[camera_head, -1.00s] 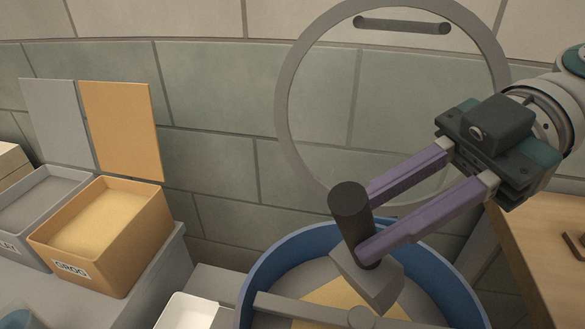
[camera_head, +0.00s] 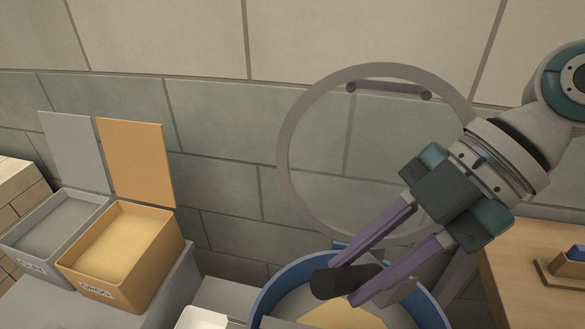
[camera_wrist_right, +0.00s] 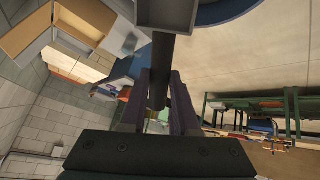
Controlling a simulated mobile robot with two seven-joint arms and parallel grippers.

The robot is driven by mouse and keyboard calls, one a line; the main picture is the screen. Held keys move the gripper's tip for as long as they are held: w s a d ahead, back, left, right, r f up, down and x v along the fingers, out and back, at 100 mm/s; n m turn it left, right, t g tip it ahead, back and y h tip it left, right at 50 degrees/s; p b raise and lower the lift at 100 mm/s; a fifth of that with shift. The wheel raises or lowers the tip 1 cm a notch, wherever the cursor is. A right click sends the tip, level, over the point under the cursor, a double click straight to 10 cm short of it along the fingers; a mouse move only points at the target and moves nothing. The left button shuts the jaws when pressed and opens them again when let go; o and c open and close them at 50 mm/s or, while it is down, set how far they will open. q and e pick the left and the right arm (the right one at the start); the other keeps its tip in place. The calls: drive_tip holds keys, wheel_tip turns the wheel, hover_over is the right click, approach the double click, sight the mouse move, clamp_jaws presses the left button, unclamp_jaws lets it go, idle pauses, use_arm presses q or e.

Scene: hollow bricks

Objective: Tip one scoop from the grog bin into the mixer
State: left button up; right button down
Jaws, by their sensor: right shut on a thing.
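My right gripper (camera_head: 350,278) is shut on the dark round handle of the scoop (camera_head: 398,291). The handle now leans over to the left, and the grey scoop head is partly hidden behind a finger, over the blue mixer drum (camera_head: 283,283). The scoop head also shows in the wrist view (camera_wrist_right: 165,14), but I cannot tell whether anything is in it. Tan material lies on the mixer's floor. The mixer's round ring lid (camera_head: 284,165) stands raised behind it. The orange grog bin (camera_head: 150,277), labelled GROG, is open at the left and holds tan grains. My left gripper is not in view.
A grey bin (camera_head: 25,243) with a grey lid stands left of the grog bin. A white container (camera_head: 203,318) sits between the bins and mixer. A wooden table (camera_head: 510,255) with a small blue item (camera_head: 579,253) is at the right.

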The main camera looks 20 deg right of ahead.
drive_tip(key=shift+r+n+t+h+p, duration=0.2)
drive_tip(key=shift+r+h+p, duration=0.65)
drive_tip(key=shift+p, duration=1.05)
drive_tip(key=shift+r+n+t+h+p, duration=0.15)
drive_tip(key=shift+r+h+p, duration=0.3)
drive_tip(key=shift+h+p, duration=1.05)
drive_tip(key=shift+p, duration=0.7)
drive_tip(key=shift+f+t, duration=0.1)
drive_tip(key=shift+t, duration=0.15)
